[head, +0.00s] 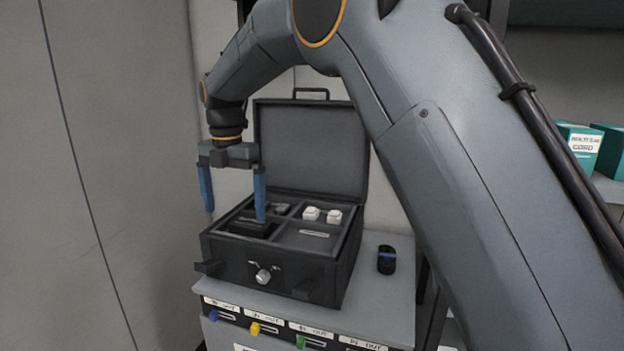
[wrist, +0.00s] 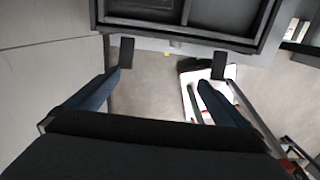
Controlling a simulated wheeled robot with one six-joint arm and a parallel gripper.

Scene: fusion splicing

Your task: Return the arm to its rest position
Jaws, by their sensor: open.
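My gripper (head: 233,200) hangs from my arm at the left of the head view, with its two blue fingers pointing down and spread apart. It is open with nothing between the fingers. One finger is in front of the left part of the open black case (head: 228,247); the other is left of the case. In the wrist view the fingers of my gripper (wrist: 165,82) are wide apart, with floor showing between them. The edge of the case (wrist: 180,37) crosses the top of that view.
The case stands on a grey cabinet (head: 385,300) with its lid (head: 312,140) raised. Inside are white pieces (head: 322,214) and dark items. A black cup (head: 387,260) stands right of the case. Teal boxes (head: 582,145) sit on a shelf at right. A wall is close at left.

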